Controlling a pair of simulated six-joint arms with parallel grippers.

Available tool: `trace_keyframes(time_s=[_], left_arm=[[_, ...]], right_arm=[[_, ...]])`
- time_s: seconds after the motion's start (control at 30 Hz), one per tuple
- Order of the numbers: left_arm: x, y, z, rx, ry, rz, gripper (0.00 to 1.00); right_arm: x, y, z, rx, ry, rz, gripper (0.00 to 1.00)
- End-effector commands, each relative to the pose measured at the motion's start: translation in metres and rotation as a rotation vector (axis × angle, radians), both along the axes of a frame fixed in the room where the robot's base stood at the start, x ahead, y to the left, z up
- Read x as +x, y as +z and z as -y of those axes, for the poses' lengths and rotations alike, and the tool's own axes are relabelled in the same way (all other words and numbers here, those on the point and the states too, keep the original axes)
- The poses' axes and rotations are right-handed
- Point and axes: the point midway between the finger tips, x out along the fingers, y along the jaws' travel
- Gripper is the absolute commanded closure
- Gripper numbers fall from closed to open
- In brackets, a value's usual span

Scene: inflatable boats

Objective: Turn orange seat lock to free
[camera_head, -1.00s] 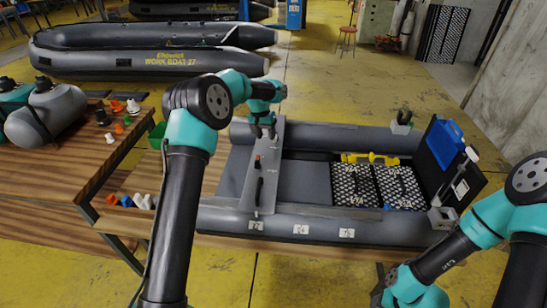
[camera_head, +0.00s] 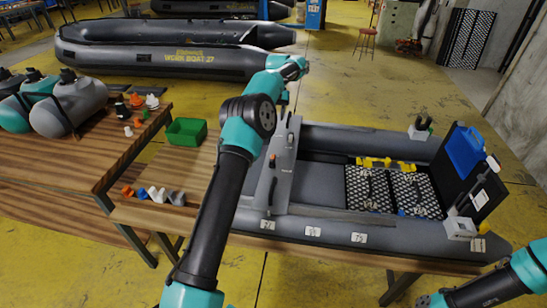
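The orange seat lock (camera_head: 272,161) is a small knob on the grey seat board (camera_head: 263,195) that lies across the inflatable boat (camera_head: 325,180). A dark handle or slot runs along the board below the knob. My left arm reaches up past the left side of the board. My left gripper (camera_head: 284,100) is beyond the far end of the board, apart from the orange lock. Its fingers are small and mostly hidden, so their opening is unclear.
Black patterned panels (camera_head: 368,190) and a blue container (camera_head: 465,150) are at the boat's right end.

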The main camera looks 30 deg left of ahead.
Motion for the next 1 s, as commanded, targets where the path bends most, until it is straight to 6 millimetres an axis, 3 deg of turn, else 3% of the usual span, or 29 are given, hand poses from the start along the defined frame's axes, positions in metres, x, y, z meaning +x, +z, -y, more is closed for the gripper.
trace_keyframes(time_s=[0.43, 1.0], left_arm=[[-0.011, -0.026, 0.004, -0.001, -0.002, -0.002, 0.55], [-0.042, -0.105, 0.015, -0.001, -0.001, -0.003, 0.55]], right_arm=[[0.0, 0.0, 0.0, 0.0, 0.0, 0.0, 0.57], [0.0, 0.0, 0.0, 0.0, 0.0, 0.0, 0.57]])
